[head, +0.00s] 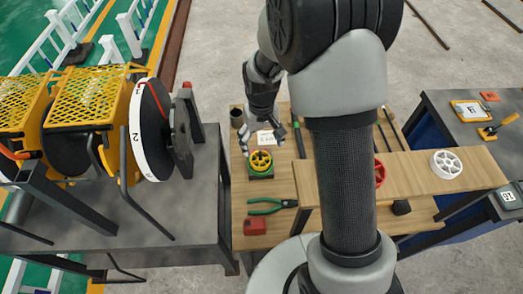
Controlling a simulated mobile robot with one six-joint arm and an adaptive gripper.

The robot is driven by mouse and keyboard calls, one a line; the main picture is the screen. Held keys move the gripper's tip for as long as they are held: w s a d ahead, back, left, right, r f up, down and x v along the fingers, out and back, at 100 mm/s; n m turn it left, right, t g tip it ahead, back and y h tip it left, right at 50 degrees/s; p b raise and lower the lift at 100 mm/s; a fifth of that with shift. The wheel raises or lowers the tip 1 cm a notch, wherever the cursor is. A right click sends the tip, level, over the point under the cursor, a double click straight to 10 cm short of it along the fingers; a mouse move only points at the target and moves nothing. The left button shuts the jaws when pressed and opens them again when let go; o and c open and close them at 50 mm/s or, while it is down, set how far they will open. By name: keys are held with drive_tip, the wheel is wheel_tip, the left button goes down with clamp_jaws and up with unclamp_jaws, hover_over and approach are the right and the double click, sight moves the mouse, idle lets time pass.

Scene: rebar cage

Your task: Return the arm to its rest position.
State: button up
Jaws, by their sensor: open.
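My arm rises from the bottom centre of the head view and bends over at the top. My gripper (264,137) points down over the wooden table (240,190), with its fingers spread and nothing seen between them. Just below it in the picture, a yellow spoked wheel (261,158) sits on a green block (259,173). A white card (268,140) lies behind the fingers. I cannot tell the exact height of the gripper above the table. My arm hides part of the table's middle and right side.
Green-handled pliers (268,206) and a red box (255,226) lie at the table's front left. A raised plank (415,172) carries a white wheel (446,164) and a partly hidden red wheel (380,174). Yellow-framed reels (90,100) crowd the left; a dark bench (460,115) stands right.

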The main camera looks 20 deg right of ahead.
drive_tip(key=shift+r, duration=1)
drive_tip(key=s+r+t+b, duration=0.2)
drive_tip(key=s+r+b, duration=0.1)
drive_tip(key=s+r, duration=0.8)
drive_tip(key=s+r+t+b, duration=0.2)
drive_tip(key=s+r+b, duration=0.1)
drive_tip(key=s, duration=0.9)
drive_tip(key=shift+r+m+t, duration=0.3)
drive_tip(key=shift+r+m, duration=0.1)
drive_tip(key=shift+r, duration=0.1)
drive_tip(key=shift+w, duration=0.1)
